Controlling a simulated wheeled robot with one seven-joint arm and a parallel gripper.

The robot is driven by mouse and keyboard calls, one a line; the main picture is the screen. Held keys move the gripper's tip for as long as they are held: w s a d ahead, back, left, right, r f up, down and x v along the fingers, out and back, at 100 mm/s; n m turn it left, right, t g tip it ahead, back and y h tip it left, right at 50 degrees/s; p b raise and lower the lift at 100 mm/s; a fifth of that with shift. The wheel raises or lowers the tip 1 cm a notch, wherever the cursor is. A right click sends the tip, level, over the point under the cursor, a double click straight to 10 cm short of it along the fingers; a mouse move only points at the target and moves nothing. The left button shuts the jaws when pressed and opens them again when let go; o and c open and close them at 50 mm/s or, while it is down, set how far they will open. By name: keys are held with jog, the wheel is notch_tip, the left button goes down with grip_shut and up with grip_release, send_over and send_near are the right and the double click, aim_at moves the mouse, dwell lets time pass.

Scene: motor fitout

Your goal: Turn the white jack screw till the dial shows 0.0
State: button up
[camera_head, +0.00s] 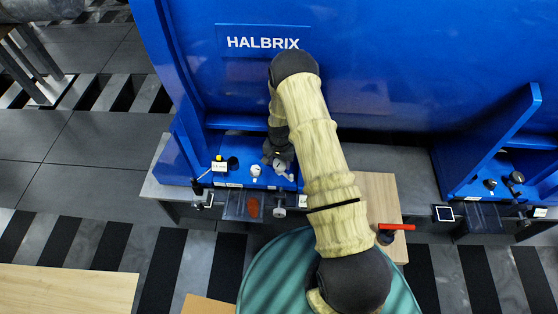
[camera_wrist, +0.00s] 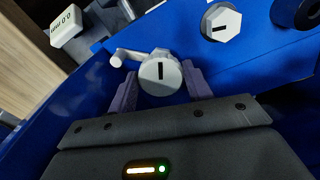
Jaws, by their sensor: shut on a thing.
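My gripper (camera_wrist: 160,92) is shut on a white round-faced screw with a black mark and a side handle, which I take for the white jack screw (camera_wrist: 158,73). One finger is on each side of it. In the head view my gripper (camera_head: 279,158) reaches down over the blue ledge, and the screw's pale face (camera_head: 280,166) shows just below it. A white box with a small readout (camera_wrist: 68,24) is at the upper left of the wrist view. Its turned digits look like 0.0, but are too small to be sure.
A white hexagonal head with a black mark (camera_wrist: 221,22) sits close beside the held screw. A black knob (camera_head: 233,162) and a white label box (camera_head: 219,166) are farther left on the ledge. A red-handled tool (camera_head: 396,227) lies on the wooden board to the right.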

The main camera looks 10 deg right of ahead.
aim_at(280, 163)
jog(key=n, duration=0.5)
jog(key=shift+w+d+r+p, duration=0.1)
jog(key=shift+p, duration=0.25)
jog(key=o, duration=1)
jog(key=shift+c, duration=0.2)
notch_tip(280, 163, up, 12)
jog(key=shift+f+p, duration=0.1)
jog(key=shift+p, duration=0.85)
dwell(0.6)
